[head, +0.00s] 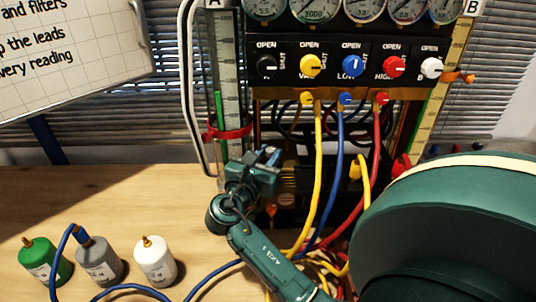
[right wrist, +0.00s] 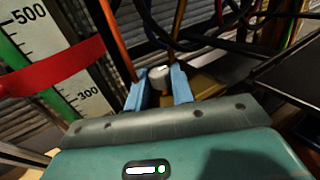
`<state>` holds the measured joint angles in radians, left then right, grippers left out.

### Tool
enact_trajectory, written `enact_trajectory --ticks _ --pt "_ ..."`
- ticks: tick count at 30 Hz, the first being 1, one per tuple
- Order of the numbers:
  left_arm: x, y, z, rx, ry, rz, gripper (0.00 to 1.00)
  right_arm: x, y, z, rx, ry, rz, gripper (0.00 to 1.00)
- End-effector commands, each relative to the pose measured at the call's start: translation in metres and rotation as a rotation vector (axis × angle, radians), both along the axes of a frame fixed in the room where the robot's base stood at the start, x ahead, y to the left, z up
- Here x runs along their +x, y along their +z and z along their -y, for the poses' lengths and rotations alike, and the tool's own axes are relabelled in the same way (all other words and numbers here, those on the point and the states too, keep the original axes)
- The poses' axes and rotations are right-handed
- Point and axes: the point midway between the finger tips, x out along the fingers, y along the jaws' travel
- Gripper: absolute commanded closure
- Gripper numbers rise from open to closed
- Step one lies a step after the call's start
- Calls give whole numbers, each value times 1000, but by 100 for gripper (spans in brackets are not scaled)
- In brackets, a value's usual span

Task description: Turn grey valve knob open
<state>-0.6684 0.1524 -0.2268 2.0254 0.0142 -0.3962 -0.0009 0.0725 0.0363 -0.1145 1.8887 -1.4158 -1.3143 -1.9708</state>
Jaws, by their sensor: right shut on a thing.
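The small pale grey knob (right wrist: 159,76) shows in the right wrist view, between the two blue fingertips of my right gripper (right wrist: 160,86). The fingers are shut on it from both sides. A brass-coloured body (right wrist: 208,85) lies just beside and behind it. In the head view my right gripper (head: 267,157) is low at the rig's left side, just right of the clear gauge tube, and it hides the knob. Which way the knob is turned cannot be told. My left gripper is not in view.
The gauge tube (head: 230,75) with a red band (head: 228,133) stands close to my right gripper. Yellow (head: 318,180), blue (head: 340,170) and red (head: 376,165) hoses hang to its right. Green (head: 45,262), grey (head: 100,262) and white (head: 155,262) bottles stand on the wooden bench (head: 110,195).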

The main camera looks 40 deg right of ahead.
Motion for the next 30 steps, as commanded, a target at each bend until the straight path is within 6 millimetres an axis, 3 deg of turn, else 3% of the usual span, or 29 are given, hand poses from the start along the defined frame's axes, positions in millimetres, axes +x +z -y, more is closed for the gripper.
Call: enact_trajectory --ticks 6,12,21,22,30 --pt "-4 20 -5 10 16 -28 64 -3 7 2 -5 122 -6 100" --pt "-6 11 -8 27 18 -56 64 -3 3 3 -2 249 -1 99" --pt "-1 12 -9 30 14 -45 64 -3 1 3 -2 258 3 99" --pt "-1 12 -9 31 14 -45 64 -3 1 3 -2 258 3 75" --pt "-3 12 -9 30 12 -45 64 -3 1 2 -1 258 2 56"
